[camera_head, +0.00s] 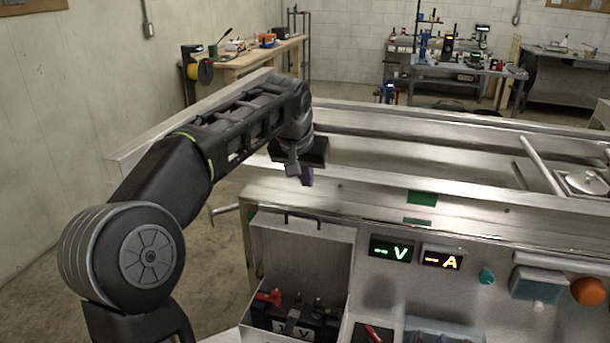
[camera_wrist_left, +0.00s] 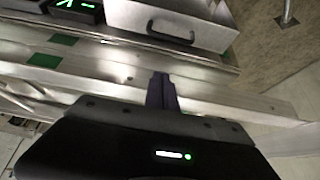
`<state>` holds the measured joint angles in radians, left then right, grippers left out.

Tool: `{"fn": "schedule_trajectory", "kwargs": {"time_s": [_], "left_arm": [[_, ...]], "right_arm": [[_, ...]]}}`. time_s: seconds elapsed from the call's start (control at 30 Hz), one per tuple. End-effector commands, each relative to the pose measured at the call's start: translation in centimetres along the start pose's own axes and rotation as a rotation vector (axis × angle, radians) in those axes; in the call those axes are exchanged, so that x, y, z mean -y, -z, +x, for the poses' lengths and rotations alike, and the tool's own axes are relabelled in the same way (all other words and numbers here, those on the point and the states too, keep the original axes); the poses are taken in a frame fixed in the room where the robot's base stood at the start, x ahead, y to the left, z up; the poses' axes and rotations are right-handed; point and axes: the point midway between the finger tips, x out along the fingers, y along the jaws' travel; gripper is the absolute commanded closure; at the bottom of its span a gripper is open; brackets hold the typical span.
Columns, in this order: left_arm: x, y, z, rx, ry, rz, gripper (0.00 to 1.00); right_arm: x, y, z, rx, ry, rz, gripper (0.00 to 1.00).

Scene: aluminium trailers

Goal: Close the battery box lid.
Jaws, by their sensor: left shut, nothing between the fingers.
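The battery box lid (camera_head: 303,256) is open in the head view, a metal panel standing up behind the battery (camera_head: 295,322), with a dark handle at its top edge. The battery, with a red clamp on it, shows in the open box below. In the left wrist view the lid (camera_wrist_left: 150,15) is at the top with its handle (camera_wrist_left: 170,32). My left gripper (camera_head: 307,178) is shut and empty above and behind the lid, apart from it; its fingers (camera_wrist_left: 162,92) also show in the wrist view. My right gripper is in neither view.
A metal trailer rail (camera_head: 430,215) runs behind the lid, under my left gripper. Green and orange displays (camera_head: 392,250), a teal knob (camera_head: 487,276) and an orange knob (camera_head: 589,291) are on the panel to the right. Workbenches stand far back.

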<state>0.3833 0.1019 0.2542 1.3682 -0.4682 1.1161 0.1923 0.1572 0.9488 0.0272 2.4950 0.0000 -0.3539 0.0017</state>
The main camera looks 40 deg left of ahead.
Motion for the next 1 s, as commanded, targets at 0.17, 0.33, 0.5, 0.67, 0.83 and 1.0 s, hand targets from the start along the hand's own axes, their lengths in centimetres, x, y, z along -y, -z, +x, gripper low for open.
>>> {"fn": "schedule_trajectory", "kwargs": {"time_s": [0.17, 0.33, 0.5, 0.67, 0.83, 1.0], "left_arm": [[0.0, -0.1, 3.5, 0.006, 0.000, -0.001, 1.00], [0.0, -0.1, 7.0, 0.005, -0.001, -0.001, 1.00], [0.1, -2.3, 6.1, 0.000, 0.001, 0.000, 1.00], [0.0, -3.5, 5.8, 0.000, 0.000, 0.001, 1.00], [0.0, -3.8, 5.7, 0.000, 0.000, 0.000, 1.00], [0.0, -3.8, 5.7, 0.000, -0.001, 0.000, 1.00]], "right_arm": [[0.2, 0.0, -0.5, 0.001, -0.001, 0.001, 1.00], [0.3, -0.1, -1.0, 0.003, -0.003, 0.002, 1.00], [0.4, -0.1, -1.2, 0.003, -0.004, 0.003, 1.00], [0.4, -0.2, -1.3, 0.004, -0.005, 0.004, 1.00], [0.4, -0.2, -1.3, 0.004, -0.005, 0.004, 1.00], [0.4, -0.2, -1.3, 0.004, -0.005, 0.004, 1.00]]}}
